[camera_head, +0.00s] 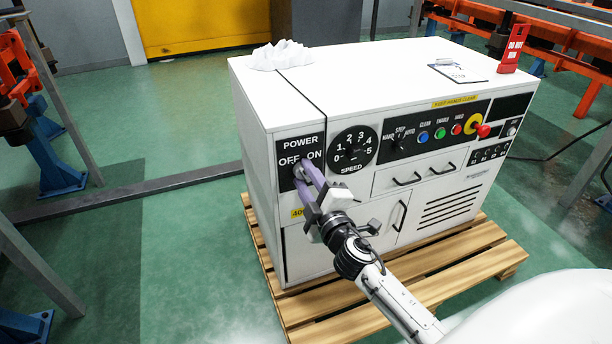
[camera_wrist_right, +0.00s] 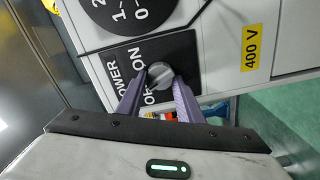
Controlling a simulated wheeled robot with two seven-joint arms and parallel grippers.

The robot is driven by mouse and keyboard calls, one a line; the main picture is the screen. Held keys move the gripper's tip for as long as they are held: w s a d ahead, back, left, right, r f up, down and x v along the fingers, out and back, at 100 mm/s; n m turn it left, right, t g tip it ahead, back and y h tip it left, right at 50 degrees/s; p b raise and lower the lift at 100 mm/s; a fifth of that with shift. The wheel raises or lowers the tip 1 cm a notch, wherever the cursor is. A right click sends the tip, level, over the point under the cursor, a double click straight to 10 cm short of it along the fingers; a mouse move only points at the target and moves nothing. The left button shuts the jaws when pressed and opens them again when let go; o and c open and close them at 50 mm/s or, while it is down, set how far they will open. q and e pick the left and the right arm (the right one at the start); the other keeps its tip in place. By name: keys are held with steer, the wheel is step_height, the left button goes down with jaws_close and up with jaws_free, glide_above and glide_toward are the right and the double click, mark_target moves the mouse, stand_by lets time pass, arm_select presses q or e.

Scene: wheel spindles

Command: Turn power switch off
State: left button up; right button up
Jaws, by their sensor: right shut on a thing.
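The power switch (camera_wrist_right: 160,75) is a round grey knob on a black panel (camera_wrist_right: 178,50) marked POWER, OFF and ON. In the head view the panel (camera_head: 300,142) is at the front left of a white control cabinet (camera_head: 390,75). My right gripper (camera_head: 303,173) reaches it from the front. Its purple fingers are shut on the knob, one on each side, in the right wrist view (camera_wrist_right: 158,88). The fingers mostly hide the knob in the head view. I cannot tell surely which way its pointer faces. My left gripper is not in view.
A speed dial (camera_head: 350,148) and a row of coloured buttons (camera_head: 440,133) are right of the switch. Drawer and door handles (camera_head: 408,180) stick out below. The cabinet stands on a wooden pallet (camera_head: 430,285). Crumpled white paper (camera_head: 282,55) lies on top.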

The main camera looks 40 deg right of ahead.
steer(key=n, duration=0.3)
steer(key=shift+f, duration=0.1)
steer(key=shift+n, duration=0.6)
steer(key=o, duration=1)
